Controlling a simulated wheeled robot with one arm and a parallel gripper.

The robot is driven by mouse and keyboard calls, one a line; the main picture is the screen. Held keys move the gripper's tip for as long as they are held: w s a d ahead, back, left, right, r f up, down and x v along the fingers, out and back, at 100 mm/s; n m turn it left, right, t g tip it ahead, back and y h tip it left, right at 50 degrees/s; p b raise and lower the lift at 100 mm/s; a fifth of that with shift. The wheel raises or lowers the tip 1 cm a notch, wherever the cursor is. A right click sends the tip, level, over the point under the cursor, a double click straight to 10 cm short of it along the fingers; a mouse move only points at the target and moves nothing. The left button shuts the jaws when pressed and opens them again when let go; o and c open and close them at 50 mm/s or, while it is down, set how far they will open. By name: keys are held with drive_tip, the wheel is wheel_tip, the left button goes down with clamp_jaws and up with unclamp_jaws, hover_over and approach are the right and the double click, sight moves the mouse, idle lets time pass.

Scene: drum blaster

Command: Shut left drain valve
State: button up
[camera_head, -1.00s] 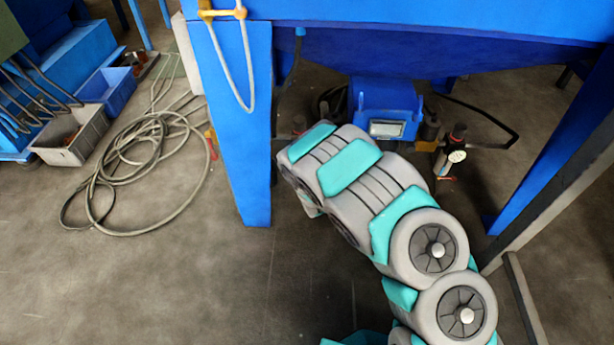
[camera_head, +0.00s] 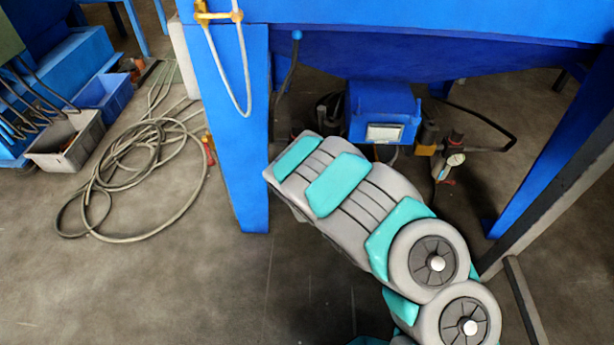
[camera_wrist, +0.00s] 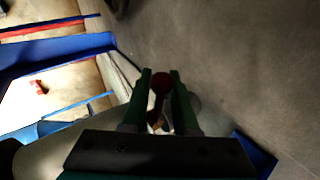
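In the wrist view my gripper (camera_wrist: 161,92) has its two green fingers apart, with a gap between them. A dark red round knob (camera_wrist: 161,82) shows between the fingertips, with a brownish stem-like part below it. It may be part of the left drain valve; I cannot tell whether the fingers touch it. In the head view my arm's forearm covers the gripper and the area below the blue box, so the valve is hidden there.
A blue machine leg (camera_head: 240,130) stands just left of my arm. A blue box (camera_head: 383,112) hangs above it, and a gauge with fittings (camera_head: 455,160) is to the right. A coiled hose (camera_head: 130,175) and grey bin (camera_head: 68,142) lie left. The front left floor is clear.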

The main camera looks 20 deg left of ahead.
drive_tip(key=shift+o, duration=0.5)
drive_tip(key=p+v, duration=0.1)
drive_tip(key=v, duration=0.6)
drive_tip(key=shift+s+r, duration=0.25)
drive_tip(key=shift+s, duration=0.05)
drive_tip(key=shift+o, duration=0.4)
drive_tip(key=shift+d, duration=0.1)
